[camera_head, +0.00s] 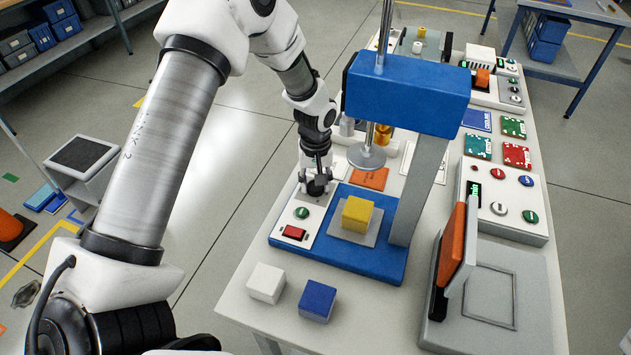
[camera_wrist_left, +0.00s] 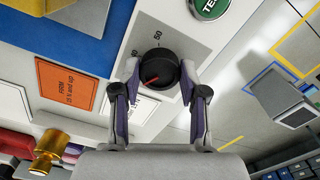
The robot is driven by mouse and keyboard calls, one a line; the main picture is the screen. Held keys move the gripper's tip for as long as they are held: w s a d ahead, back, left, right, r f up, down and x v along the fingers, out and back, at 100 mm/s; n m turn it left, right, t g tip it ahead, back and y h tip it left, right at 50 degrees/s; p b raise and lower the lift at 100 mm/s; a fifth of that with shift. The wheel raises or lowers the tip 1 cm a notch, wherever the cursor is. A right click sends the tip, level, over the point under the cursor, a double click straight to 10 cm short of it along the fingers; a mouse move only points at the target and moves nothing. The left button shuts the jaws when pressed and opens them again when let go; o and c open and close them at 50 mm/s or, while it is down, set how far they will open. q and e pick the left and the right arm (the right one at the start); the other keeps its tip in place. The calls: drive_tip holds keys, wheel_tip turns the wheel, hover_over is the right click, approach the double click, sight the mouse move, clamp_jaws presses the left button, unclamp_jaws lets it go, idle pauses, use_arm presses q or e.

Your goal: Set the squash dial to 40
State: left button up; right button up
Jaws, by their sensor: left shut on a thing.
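The squash dial (camera_wrist_left: 158,70) is a round black knob with a red pointer line on a light panel. In the left wrist view the pointer slants toward the lower left. My left gripper (camera_wrist_left: 158,84) is shut on the dial, one finger on each side. In the head view my left gripper (camera_head: 317,178) reaches down onto the dial (camera_head: 317,188) from above. My right gripper is not in view.
The panel has a green button (camera_head: 302,213) and a red switch (camera_head: 294,233). Beside it is the blue press (camera_head: 378,262) with its raised metal plunger (camera_head: 367,157) and a yellow block (camera_head: 357,214). White (camera_head: 266,283) and blue (camera_head: 318,300) cubes stand in front.

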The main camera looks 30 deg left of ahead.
use_arm(q)
drive_tip(key=m+p, duration=0.1)
drive_tip(key=m, duration=0.1)
drive_tip(key=shift+m, duration=0.4)
drive_tip(key=m, duration=0.2)
drive_tip(key=shift+s+m+p, duration=0.1)
drive_tip(key=shift+m+p, duration=0.2)
drive_tip(key=shift+p, duration=0.1)
drive_tip(key=m, duration=0.6)
drive_tip(key=shift+f+p, duration=0.1)
drive_tip(key=shift+p, duration=0.25)
drive_tip(key=o, duration=0.9)
drive_tip(key=shift+o, duration=1.2)
